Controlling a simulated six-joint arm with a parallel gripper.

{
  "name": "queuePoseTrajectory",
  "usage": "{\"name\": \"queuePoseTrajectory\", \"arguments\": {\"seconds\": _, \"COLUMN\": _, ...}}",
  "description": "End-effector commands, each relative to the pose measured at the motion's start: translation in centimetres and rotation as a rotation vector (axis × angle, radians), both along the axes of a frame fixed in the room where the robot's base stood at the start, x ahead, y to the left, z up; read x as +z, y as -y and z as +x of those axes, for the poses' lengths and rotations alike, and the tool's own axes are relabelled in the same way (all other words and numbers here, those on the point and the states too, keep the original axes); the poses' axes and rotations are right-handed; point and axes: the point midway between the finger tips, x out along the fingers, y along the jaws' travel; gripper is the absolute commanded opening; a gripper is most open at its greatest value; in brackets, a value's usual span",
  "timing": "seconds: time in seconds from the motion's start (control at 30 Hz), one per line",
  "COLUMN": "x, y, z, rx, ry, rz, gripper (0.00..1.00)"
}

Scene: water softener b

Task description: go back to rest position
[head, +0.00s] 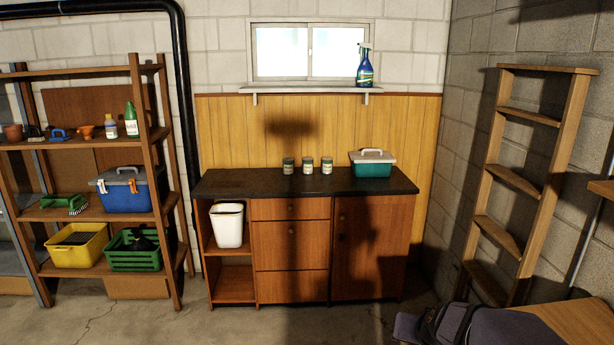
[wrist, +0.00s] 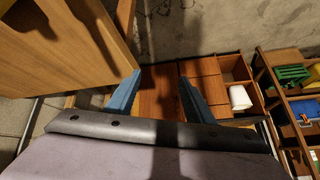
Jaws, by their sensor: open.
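My gripper (wrist: 159,76) shows in the wrist view as two blue fingers spread apart. Nothing is between them, and they touch nothing that I can see. Behind the gap, some distance off, are the brown fronts of the wooden cabinet (wrist: 206,67). In the head view I cannot make out the gripper. The same cabinet (head: 290,240) stands against the back wall there, with a dark countertop.
Three small jars (head: 307,166) and a green toolbox (head: 372,170) stand on the countertop. A white bin (head: 227,225) sits in the cabinet's open bay. A loaded shelf (head: 90,215) stands left, a wooden ladder (head: 512,180) right. A wooden panel (wrist: 60,45) is close in the wrist view.

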Motion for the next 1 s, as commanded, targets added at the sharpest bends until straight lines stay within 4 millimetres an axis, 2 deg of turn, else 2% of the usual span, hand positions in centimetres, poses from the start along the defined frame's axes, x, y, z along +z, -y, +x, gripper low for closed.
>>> {"name": "queuePoseTrajectory", "arguments": {"seconds": 0.03, "x": -1.4, "y": -2.8, "z": -2.2, "rx": 0.057, "ry": -0.073, "rz": 0.019, "gripper": 0.48}}
{"name": "queuePoseTrajectory", "arguments": {"seconds": 0.1, "x": -3.0, "y": -5.8, "z": -5.5, "rx": 0.126, "ry": -0.173, "rz": 0.033, "gripper": 0.48}}
{"name": "queuePoseTrajectory", "arguments": {"seconds": 0.2, "x": -4.8, "y": -9.0, "z": -10.5, "rx": 0.209, "ry": -0.313, "rz": 0.04, "gripper": 0.48}}
{"name": "queuePoseTrajectory", "arguments": {"seconds": 0.3, "x": -6.1, "y": -10.9, "z": -15.2, "rx": 0.271, "ry": -0.438, "rz": 0.03, "gripper": 0.48}}
{"name": "queuePoseTrajectory", "arguments": {"seconds": 0.4, "x": -6.9, "y": -11.7, "z": -18.9, "rx": 0.315, "ry": -0.536, "rz": 0.013, "gripper": 0.48}}
{"name": "queuePoseTrajectory", "arguments": {"seconds": 0.5, "x": -7.3, "y": -12.0, "z": -21.5, "rx": 0.339, "ry": -0.602, "rz": -0.003, "gripper": 0.48}}
{"name": "queuePoseTrajectory", "arguments": {"seconds": 0.67, "x": -7.5, "y": -12.1, "z": -23.1, "rx": 0.354, "ry": -0.646, "rz": -0.016, "gripper": 0.48}}
{"name": "queuePoseTrajectory", "arguments": {"seconds": 1.0, "x": -7.6, "y": -12.1, "z": -23.2, "rx": 0.354, "ry": -0.647, "rz": -0.017, "gripper": 0.48}}
